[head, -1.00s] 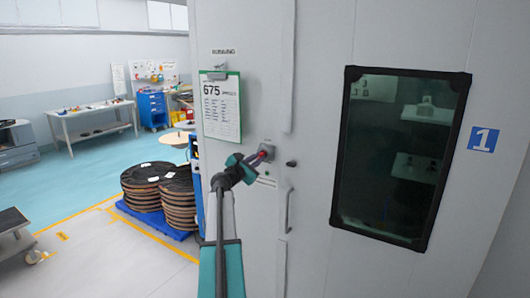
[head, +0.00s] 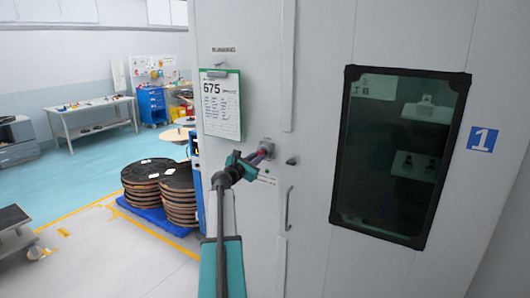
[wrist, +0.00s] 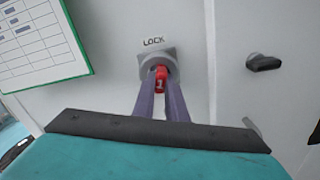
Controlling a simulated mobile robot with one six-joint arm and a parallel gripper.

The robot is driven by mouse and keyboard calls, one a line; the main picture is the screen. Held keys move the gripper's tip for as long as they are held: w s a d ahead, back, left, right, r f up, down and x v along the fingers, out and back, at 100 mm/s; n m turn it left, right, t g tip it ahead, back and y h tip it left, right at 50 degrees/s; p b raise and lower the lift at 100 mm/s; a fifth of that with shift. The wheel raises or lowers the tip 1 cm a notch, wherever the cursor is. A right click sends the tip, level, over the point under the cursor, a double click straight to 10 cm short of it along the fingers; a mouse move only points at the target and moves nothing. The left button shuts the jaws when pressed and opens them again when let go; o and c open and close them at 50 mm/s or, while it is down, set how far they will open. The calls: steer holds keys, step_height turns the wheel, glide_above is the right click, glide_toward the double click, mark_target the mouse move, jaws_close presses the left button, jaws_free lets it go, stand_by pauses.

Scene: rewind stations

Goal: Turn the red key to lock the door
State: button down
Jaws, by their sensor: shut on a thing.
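The red key (wrist: 161,80), marked with a 1, sits in a grey lock (wrist: 157,57) under a "LOCK" label in the wrist view. It looks upright there. My gripper (wrist: 161,88) is shut on the key, with one finger on each side of it. How far the key is turned is hard to tell.
A black knob (wrist: 264,63) is right of the lock. A door handle (head: 288,208) is below it. A clipboard sheet (head: 221,105) hangs upper left. The dark window (head: 400,150) is at right.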

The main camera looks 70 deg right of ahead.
steer(key=n, duration=0.3)
steer(key=shift+s+n, duration=0.25)
steer(key=shift+n, duration=0.15)
steer(key=c, duration=1.7)
jaws_free()
steer(key=shift+w, duration=0.1)
steer(key=shift+a, duration=0.1)
steer(key=b+v, duration=0.5)
steer(key=v, duration=0.8)
steer(key=shift+w+a+r, duration=0.15)
steer(key=shift+a, duration=0.1)
